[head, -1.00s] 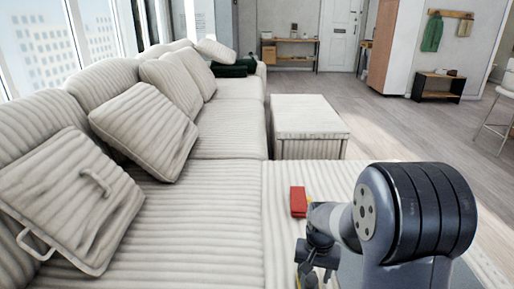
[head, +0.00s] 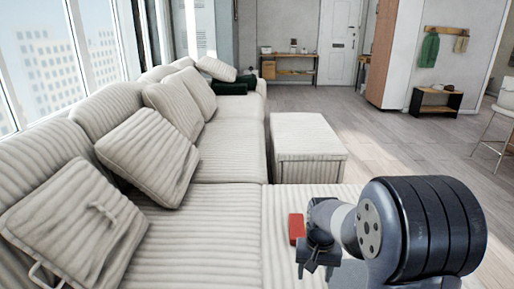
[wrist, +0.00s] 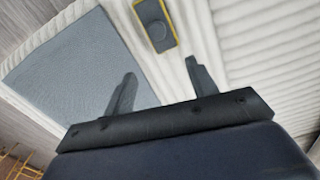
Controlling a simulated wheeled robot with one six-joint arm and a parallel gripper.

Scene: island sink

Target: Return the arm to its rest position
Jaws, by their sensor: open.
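My gripper (wrist: 160,70) is open in the wrist view, with its two dark fingers spread apart and nothing between them. Pale ribbed upholstery lies beyond the fingers. In the head view, my folded arm fills the lower right, over the near right part of the sofa (head: 228,215). The wrist end of the arm is at the lower middle, and its fingertips cannot be made out there.
A red block-like object (head: 296,228) lies on the sofa beside my arm. In the wrist view, a dark item with a yellow edge (wrist: 155,24) and a grey mat-like surface (wrist: 75,70) lie beyond my gripper. A ribbed ottoman (head: 308,146) stands ahead; open floor is right.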

